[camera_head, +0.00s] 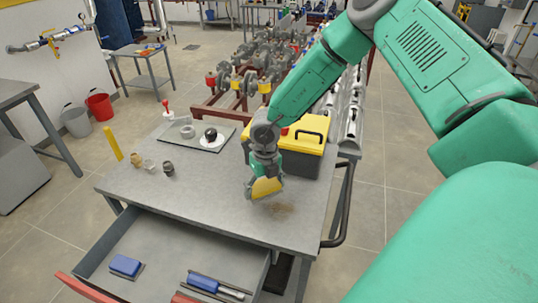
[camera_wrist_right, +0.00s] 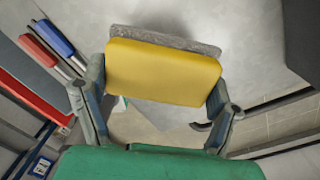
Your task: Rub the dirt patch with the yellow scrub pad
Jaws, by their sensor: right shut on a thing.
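The yellow scrub pad (camera_head: 266,187) is in my right gripper (camera_head: 262,190), just above the grey cart top (camera_head: 200,195). In the right wrist view the pad (camera_wrist_right: 162,72) has a yellow body with a grey layer along its far edge, and my right gripper's fingers (camera_wrist_right: 155,100) are shut on its two sides. The brown dirt patch (camera_head: 282,209) is on the cart top, just to the right of and nearer than the pad. I cannot tell whether the pad touches the surface. The dirt patch cannot be made out in the right wrist view. My left gripper is not in view.
A yellow and black toolbox (camera_head: 303,150) stands behind my right gripper. A grey plate (camera_head: 207,137) with small parts lies at the back left, and small fittings (camera_head: 150,165) stand nearer.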

